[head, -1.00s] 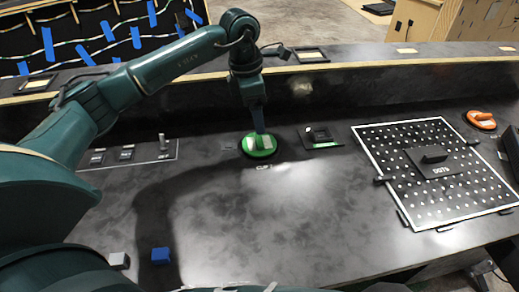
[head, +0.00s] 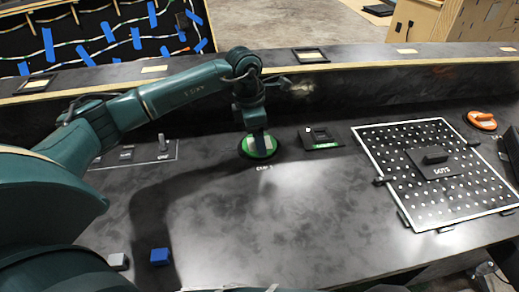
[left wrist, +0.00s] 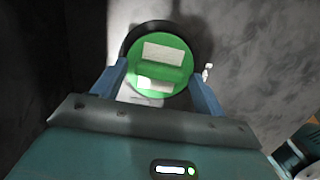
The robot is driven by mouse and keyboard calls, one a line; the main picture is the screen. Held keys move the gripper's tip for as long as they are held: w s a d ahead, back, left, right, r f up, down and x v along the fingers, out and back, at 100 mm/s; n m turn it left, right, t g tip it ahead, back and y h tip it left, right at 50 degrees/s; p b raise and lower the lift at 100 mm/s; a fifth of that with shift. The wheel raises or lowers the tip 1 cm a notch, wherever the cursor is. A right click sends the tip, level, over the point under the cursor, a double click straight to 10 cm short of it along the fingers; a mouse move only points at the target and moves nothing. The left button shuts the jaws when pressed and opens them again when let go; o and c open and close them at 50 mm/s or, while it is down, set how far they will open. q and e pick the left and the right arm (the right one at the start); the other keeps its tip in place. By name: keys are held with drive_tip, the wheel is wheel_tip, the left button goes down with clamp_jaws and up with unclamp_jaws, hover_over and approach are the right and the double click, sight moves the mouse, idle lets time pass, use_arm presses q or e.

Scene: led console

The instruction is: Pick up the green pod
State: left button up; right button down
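The green pod (head: 257,148) is a round green disc with pale patches and a raised green bar across it. It sits in a dark round seat on the console (head: 225,215), just above a white printed label. My left gripper (head: 261,140) points down right over the pod and hides part of it. In the left wrist view the pod (left wrist: 158,50) lies between and just beyond the two blue fingers of my left gripper (left wrist: 160,80). The fingers are spread apart; I cannot tell whether they touch the pod. My right gripper is not in view.
A black block with a green strip (head: 320,137) stands right of the pod. A dotted board (head: 440,205) with a dark handle is farther right, and an orange pod (head: 482,120) behind it. A blue cube (head: 160,256) and a grey cube (head: 118,261) lie at front left.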

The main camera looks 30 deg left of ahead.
use_arm(q)
drive_tip(key=c, duration=1.2)
drive_tip(key=shift+r, duration=0.1)
drive_tip(key=shift+c, duration=0.6)
